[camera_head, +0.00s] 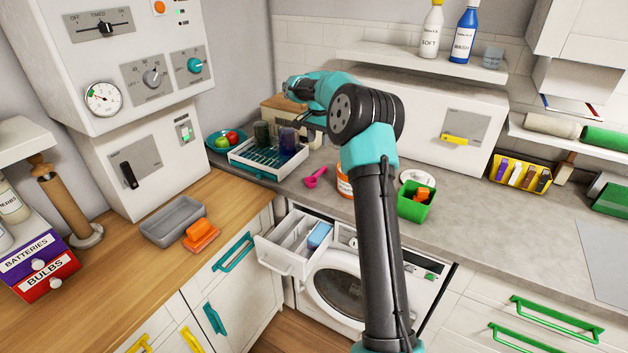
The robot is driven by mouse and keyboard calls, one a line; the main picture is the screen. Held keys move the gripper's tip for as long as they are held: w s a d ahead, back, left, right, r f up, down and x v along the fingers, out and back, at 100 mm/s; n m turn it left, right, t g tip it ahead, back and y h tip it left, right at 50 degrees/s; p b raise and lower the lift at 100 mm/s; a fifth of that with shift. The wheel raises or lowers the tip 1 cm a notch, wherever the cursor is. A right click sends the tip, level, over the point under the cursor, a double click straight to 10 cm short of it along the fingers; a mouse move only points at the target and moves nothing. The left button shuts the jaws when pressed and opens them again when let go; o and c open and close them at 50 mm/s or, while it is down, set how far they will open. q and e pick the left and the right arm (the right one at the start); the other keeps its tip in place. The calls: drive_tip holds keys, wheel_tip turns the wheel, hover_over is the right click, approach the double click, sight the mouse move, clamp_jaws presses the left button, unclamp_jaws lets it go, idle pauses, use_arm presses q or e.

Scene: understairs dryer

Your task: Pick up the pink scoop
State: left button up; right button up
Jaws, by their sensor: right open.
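The pink scoop (315,178) lies on the grey counter, right of the white rack and left of an orange-labelled tub. Its bowl and handle both show. My right arm rises from the bottom of the view and bends left. My right gripper (296,113) is open, above the back of the rack and the dark cups. It is above and behind the scoop in the picture, apart from it. The arm partly hides the gripper's fingers and the tub. My left gripper is not in view.
The white rack (246,158) holds dark cups (262,133). The orange-labelled tub (344,184) and a green box (417,203) stand to the right. An open drawer (283,252) juts out below the counter. Bare counter surrounds the scoop's front.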

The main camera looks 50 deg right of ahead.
hover_over(318, 173)
wheel_tip(318, 173, down, 9)
drive_tip(key=shift+d+f, duration=0.1)
drive_tip(key=shift+f, duration=0.1)
drive_tip(key=shift+f, duration=0.1)
wheel_tip(318, 173, down, 5)
idle(0.6)
drive_tip(key=shift+c, duration=0.5)
clamp_jaws()
